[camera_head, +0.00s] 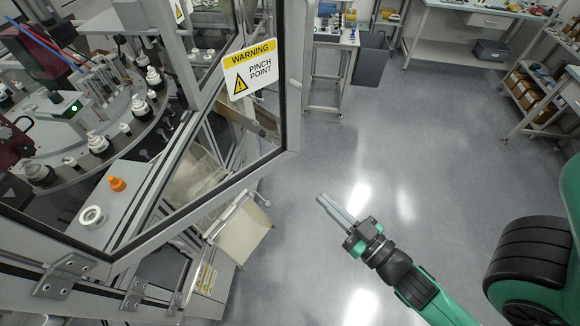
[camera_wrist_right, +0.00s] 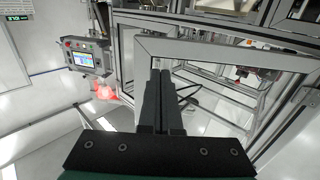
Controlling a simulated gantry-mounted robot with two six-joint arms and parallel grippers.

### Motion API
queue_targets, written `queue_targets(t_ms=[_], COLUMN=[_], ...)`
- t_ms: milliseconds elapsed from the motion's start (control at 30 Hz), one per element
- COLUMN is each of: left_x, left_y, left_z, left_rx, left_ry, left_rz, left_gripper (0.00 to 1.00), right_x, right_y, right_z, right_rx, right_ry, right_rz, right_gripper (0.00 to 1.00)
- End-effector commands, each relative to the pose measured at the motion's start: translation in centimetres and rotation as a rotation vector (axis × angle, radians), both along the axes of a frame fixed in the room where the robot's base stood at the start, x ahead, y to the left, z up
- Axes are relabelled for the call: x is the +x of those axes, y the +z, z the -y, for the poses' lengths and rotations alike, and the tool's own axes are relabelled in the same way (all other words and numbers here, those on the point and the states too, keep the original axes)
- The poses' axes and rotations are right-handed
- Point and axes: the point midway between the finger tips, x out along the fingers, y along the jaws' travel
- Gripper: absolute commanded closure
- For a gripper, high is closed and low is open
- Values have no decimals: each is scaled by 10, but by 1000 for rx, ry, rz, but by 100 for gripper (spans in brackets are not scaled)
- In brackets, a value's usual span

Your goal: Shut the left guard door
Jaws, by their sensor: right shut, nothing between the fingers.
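The left guard door (camera_head: 289,120) is a clear panel in a grey metal frame. It stands open, swung out from the machine in the head view, and carries a yellow and white pinch point sign (camera_head: 250,72). My right gripper (camera_head: 322,200) is shut and empty. In the head view it is to the right of the door's free lower corner, with floor visible between them. In the right wrist view the fingers (camera_wrist_right: 161,75) overlap a grey frame (camera_wrist_right: 225,53); I cannot tell whether they touch it. My left gripper is not in view.
A rotary table (camera_head: 70,175) with several bottles stands inside the cell, with an orange cap (camera_head: 117,184) near it. A metal chute (camera_head: 242,232) sticks out below the door. A control panel (camera_wrist_right: 88,57) shows at left in the wrist view. Grey floor (camera_head: 400,170) is open to the right.

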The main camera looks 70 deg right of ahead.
Motion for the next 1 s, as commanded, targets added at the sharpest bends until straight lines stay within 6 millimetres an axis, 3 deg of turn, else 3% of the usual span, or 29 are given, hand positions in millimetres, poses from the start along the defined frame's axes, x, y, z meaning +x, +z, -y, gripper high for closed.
queue_targets(t_ms=[233,600,1000], left_x=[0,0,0], left_y=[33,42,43], left_z=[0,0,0], left_rx=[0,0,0], left_ry=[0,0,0], left_rz=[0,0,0], left_gripper=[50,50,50], right_x=[42,106,118], right_y=[10,2,1], right_z=[20,51,57], right_rx=[0,-1,0], right_ry=[-1,1,1], right_rz=[4,3,1], right_gripper=[100,100,100])
